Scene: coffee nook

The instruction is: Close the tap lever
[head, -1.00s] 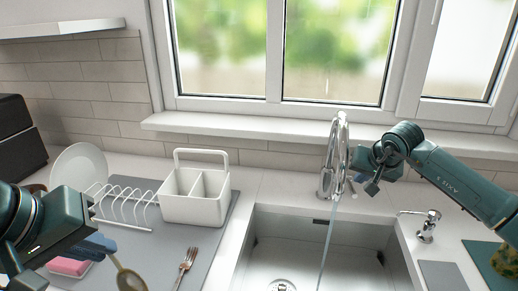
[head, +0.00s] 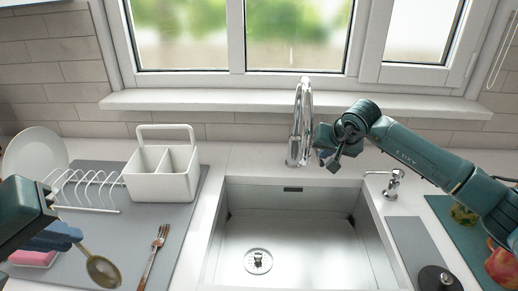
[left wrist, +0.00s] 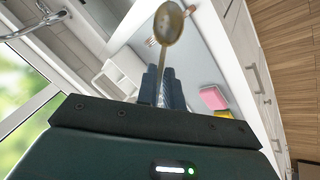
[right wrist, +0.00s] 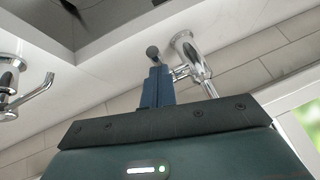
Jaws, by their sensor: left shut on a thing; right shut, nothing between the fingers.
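The chrome tap (head: 299,125) stands behind the sink, with no water stream showing from its spout. It also shows in the right wrist view (right wrist: 190,55), with a short side stub running toward my fingers. My right gripper (head: 330,158) is shut and empty beside the tap, at its right side. In the right wrist view its blue fingertips (right wrist: 157,80) are close to a small dark round knob (right wrist: 153,52), perhaps the lever's end; contact cannot be told. My left gripper (head: 62,236) is shut on a spoon (head: 102,270), whose bowl points outward in the left wrist view (left wrist: 169,25).
The empty sink (head: 295,235) lies in front of the tap. A soap dispenser (head: 393,184) stands right of it. A white caddy (head: 160,185), dish rack (head: 85,192), plate (head: 35,155), fork (head: 154,255) and pink sponge (head: 32,258) are on the left. The window sill runs behind.

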